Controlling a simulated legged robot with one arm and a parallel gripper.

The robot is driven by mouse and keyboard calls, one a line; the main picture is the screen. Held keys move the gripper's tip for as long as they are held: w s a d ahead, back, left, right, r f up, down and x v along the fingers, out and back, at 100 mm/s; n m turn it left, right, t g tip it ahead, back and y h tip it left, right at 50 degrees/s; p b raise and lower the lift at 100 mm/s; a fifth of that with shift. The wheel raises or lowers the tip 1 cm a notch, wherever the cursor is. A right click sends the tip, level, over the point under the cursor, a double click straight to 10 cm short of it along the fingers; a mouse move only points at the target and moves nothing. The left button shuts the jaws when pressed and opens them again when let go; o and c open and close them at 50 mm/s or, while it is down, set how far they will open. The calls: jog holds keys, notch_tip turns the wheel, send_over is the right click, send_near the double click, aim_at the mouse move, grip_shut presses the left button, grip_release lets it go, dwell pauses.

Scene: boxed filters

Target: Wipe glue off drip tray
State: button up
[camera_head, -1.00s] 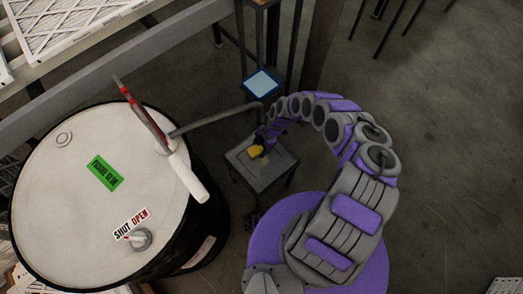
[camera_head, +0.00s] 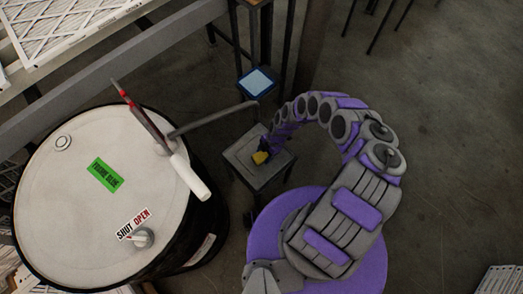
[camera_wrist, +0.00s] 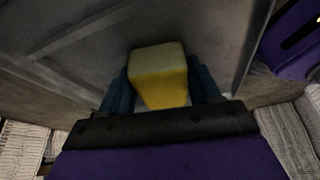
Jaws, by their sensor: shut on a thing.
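The drip tray (camera_head: 240,157) is a grey square top on a small stand beside the drum, under the end of a pipe. Its grey surface also fills the upper part of the wrist view (camera_wrist: 100,27). My gripper (camera_head: 264,152) is over the tray and shut on a yellow sponge (camera_head: 261,158). In the wrist view the sponge (camera_wrist: 159,75) sits between the two blue fingers of my gripper (camera_wrist: 160,90). I cannot tell whether the sponge touches the tray. I cannot make out any glue on the visible tray surface.
A large drum (camera_head: 70,215) with a white lid, a green label and a shut/open valve label stands left. A pipe (camera_head: 215,119) with a red-and-white handle reaches toward the tray. A small blue screen (camera_head: 257,82) stands behind. Open floor (camera_head: 450,150) lies right.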

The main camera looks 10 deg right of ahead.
aim_at(254, 150)
jog(key=shift+s+d+r+p, duration=0.1)
jog(key=shift+s+d+p, duration=0.1)
jog(key=shift+s+d, duration=0.45)
jog(key=shift+s+d+f+p, duration=0.1)
jog(key=shift+s+d+p, duration=0.2)
jog(key=shift+s, duration=0.5)
jog(key=shift+s+d+r+p, duration=0.1)
jog(key=shift+s+d, duration=0.45)
jog(key=shift+s, duration=0.2)
jog(key=shift+f+b, duration=0.2)
jog(key=shift+b, duration=0.1)
jog(key=shift+w, duration=0.1)
jog(key=shift+w+a+b, duration=0.6)
jog(key=shift+w+a, duration=0.05)
jog(key=shift+w, duration=0.35)
jog(key=shift+w+a+b, duration=0.9)
jog(key=shift+w+a, duration=0.7)
jog(key=shift+w, duration=0.25)
jog(key=shift+w+a+r+b, duration=0.15)
jog(key=shift+w+a, duration=0.15)
jog(key=shift+w, duration=0.25)
jog(key=shift+w+a+f+b, duration=0.1)
jog(key=shift+w+a, duration=0.25)
jog(key=shift+w, duration=0.15)
jog(key=shift+w+a+r+b, duration=0.15)
jog(key=shift+w+a, duration=0.15)
jog(key=shift+w, duration=0.25)
jog(key=shift+f, duration=0.1)
jog(key=shift+d, duration=0.1)
